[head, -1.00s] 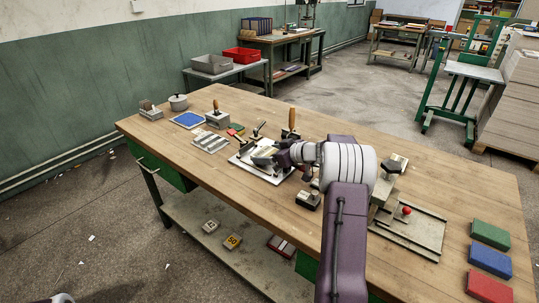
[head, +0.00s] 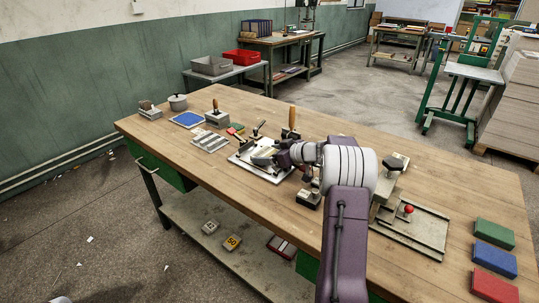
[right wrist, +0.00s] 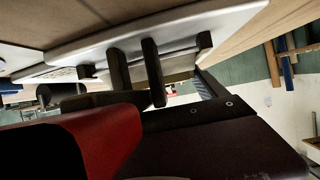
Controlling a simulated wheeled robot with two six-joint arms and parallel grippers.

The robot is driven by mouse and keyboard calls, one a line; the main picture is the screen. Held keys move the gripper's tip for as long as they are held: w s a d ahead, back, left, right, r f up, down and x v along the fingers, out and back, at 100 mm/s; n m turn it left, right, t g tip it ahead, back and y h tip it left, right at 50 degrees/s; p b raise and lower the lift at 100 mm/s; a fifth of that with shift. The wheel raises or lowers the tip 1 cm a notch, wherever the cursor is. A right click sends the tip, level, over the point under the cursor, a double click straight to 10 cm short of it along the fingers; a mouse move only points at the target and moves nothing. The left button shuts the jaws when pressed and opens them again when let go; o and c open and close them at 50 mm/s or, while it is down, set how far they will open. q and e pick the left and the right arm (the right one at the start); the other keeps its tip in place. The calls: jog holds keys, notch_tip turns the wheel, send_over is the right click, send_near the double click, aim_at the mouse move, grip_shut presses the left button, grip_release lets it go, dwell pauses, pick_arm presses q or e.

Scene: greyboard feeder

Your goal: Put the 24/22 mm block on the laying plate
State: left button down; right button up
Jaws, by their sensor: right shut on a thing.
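The white laying plate (head: 282,176) lies on the wooden workbench, left of my right arm. My right gripper (head: 268,157) is low over the plate, shut on a grey block (head: 261,156). It appears to be the 24/22 mm block, but its marking cannot be read. I cannot tell whether the block touches the plate. In the right wrist view the two dark fingers (right wrist: 136,73) show close to the pale plate (right wrist: 215,22); the held block is not clear there. My left gripper is not in view.
Stepped grey blocks (head: 210,142) and a blue pad (head: 187,119) stand left of the plate. A wooden-handled tool (head: 292,122) stands behind it. A metal fixture with a red knob (head: 408,209) and green, blue and red blocks (head: 494,262) are at right.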

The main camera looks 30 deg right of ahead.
jog(key=shift+a, duration=0.15)
jog(key=o, duration=1.3)
jog(key=shift+f, duration=0.1)
jog(key=shift+o, duration=0.2)
jog(key=shift+s+d, duration=0.2)
jog(key=shift+s, duration=0.15)
jog(key=v, duration=0.7)
jog(key=shift+s+r, duration=0.1)
jog(key=shift+r, duration=0.3)
jog(key=shift+s+d+r, duration=0.15)
jog(key=shift+s+d, duration=0.05)
jog(key=shift+s, duration=0.2)
